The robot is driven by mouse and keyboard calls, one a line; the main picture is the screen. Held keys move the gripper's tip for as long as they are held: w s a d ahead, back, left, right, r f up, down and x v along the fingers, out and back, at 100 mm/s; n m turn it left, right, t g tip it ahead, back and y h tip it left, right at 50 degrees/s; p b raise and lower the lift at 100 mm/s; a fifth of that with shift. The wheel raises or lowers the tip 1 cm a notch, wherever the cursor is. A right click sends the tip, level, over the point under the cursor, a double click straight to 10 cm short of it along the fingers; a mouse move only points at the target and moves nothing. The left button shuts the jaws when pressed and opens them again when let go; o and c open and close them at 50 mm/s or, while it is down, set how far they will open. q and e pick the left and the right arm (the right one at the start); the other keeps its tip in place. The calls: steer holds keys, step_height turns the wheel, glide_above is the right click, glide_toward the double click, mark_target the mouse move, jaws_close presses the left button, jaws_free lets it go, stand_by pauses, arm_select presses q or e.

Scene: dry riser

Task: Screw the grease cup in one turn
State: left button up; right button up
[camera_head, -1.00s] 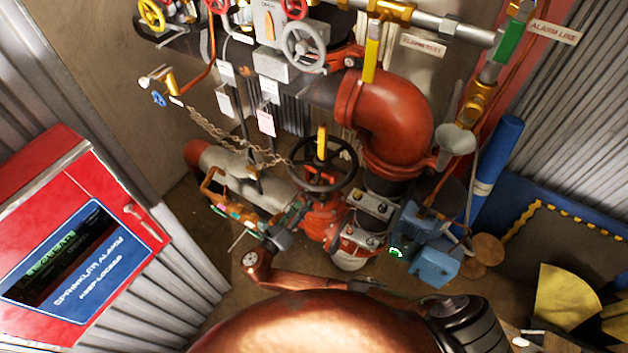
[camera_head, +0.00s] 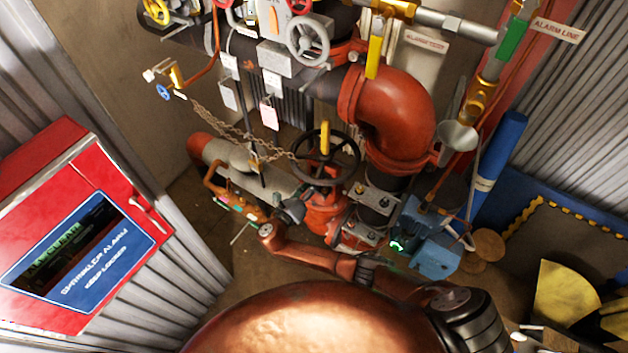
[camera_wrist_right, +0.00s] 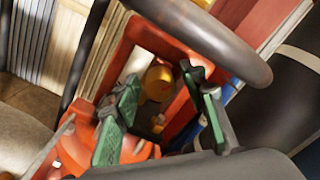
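A small round brass part, apparently the grease cup (camera_wrist_right: 157,84), shows inside the red valve yoke (camera_wrist_right: 183,107) in the right wrist view. My right gripper (camera_wrist_right: 165,105) is open, with green-padded fingers spread to either side of the brass part in that view. The part looks farther away than the fingers, and I see no contact. In the head view my right gripper (camera_head: 294,207) is beside the red valve body (camera_head: 323,211), below the black handwheel (camera_head: 343,180). The brass part cannot be made out there. My left gripper is not in view.
The handwheel rim (camera_wrist_right: 215,35) passes close above my right fingers. A chain (camera_head: 215,125) hangs to the left of the valve. A large red pipe elbow (camera_head: 395,115) and blue boxes (camera_head: 436,258) stand to the right. A red alarm cabinet (camera_head: 75,180) is at left.

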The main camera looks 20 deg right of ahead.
steer(key=shift+c, duration=0.4)
jaws_close()
steer(key=shift+m, duration=0.4)
steer(key=m+p, duration=0.1)
steer(key=m, duration=0.1)
steer(key=shift+m, duration=0.3)
steer(key=shift+a+m, duration=0.1)
steer(key=shift+m, duration=1.6)
steer(key=shift+o, duration=0.4)
jaws_free()
